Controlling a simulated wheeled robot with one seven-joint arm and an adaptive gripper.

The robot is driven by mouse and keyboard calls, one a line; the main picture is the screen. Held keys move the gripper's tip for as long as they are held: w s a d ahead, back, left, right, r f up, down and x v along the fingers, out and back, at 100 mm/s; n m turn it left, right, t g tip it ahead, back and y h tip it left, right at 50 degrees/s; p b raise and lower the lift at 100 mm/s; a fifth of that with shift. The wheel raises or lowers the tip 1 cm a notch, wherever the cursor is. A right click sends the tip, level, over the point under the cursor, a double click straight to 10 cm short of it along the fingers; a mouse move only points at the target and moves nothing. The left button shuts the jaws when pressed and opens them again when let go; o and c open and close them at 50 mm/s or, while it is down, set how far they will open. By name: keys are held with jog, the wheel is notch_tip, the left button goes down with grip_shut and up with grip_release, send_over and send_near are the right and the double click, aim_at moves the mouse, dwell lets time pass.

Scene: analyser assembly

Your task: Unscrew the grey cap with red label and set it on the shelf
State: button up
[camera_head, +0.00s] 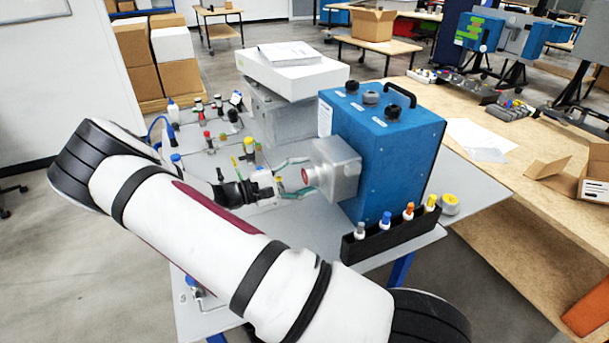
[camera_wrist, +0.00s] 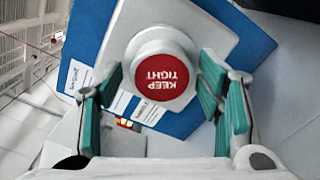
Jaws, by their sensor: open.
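The grey cap (camera_wrist: 141,47) with a round red "KEEP TIGHT" label (camera_wrist: 160,77) sits on the front of a grey housing on the blue analyser (camera_head: 385,150). In the wrist view the fingers (camera_wrist: 160,85) stand left and right of the cap, with visible gaps. They do not clearly touch it. I cannot tell which surface is the shelf.
A black rack (camera_head: 375,245) with several colour-capped bottles stands along the front right table edge. A round yellow-topped item (camera_head: 449,203) lies beside it. Several small bottles and fittings stand behind my arm. A white box (camera_head: 292,73) stands behind the analyser.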

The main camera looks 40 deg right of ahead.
jog(key=m+p, duration=0.1)
jog(key=m, duration=0.4)
jog(key=shift+m, duration=0.4)
jog(key=shift+c, duration=0.3)
jog(key=c, duration=1.3)
jog(key=n+b, duration=0.1)
jog(key=n, duration=1)
jog(key=shift+r+n+b, duration=0.1)
jog(key=shift+n+b, duration=0.25)
jog(key=shift+n, duration=0.05)
jog(key=n+b, duration=0.1)
jog(key=n, duration=1.1)
jog(key=shift+s+b, duration=0.1)
jog(key=shift+b, duration=0.3)
